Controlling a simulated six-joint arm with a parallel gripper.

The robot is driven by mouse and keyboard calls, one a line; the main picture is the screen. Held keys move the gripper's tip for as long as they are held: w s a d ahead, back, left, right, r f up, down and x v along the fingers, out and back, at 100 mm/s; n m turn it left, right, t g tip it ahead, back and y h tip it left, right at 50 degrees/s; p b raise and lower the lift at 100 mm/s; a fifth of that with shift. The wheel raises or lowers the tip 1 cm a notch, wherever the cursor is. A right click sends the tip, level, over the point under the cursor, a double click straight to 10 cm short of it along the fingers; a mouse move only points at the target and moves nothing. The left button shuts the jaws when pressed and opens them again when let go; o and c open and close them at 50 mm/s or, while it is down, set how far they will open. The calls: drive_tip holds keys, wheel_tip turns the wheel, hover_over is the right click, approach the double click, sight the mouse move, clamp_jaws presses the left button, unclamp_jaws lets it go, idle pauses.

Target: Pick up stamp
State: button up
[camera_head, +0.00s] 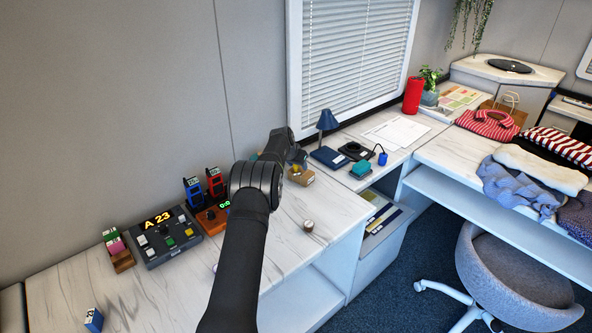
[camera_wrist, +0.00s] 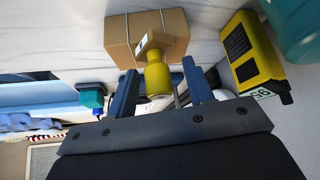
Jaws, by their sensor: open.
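A small stamp with a yellow handle (camera_wrist: 157,79) and a wooden block end (camera_wrist: 150,40) shows in the wrist view, in front of a brown cardboard box (camera_wrist: 118,28). Whether it rests on the box or stands beside it is hard to tell. My gripper (camera_wrist: 161,88) is open, with its two dark blue fingers on either side of the yellow handle. The left finger looks close to the handle; a gap shows at the right.
A yellow device (camera_wrist: 250,50) stands close to the right finger in the wrist view. In the head view, a blue lamp (camera_head: 327,121), a blue pad (camera_head: 329,157) and a teal item (camera_head: 361,168) stand right of the box. A small round knob (camera_head: 308,226) lies on the counter.

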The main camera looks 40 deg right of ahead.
drive_tip(key=shift+d, duration=0.1)
clamp_jaws()
idle(0.3)
drive_tip(key=shift+r, duration=0.6)
wheel_tip(320, 180, up, 3)
drive_tip(key=shift+f, duration=0.2)
drive_tip(key=s+d+r, duration=0.2)
drive_tip(key=s+r, duration=0.5)
drive_tip(key=s, duration=0.4)
drive_tip(key=n+t+y, duration=0.1)
drive_tip(key=n+t, duration=0.1)
drive_tip(key=n, duration=0.2)
hover_over(307, 173)
wheel_tip(307, 173, down, 7)
drive_tip(key=shift+r, duration=0.2)
drive_tip(key=shift+f, duration=2)
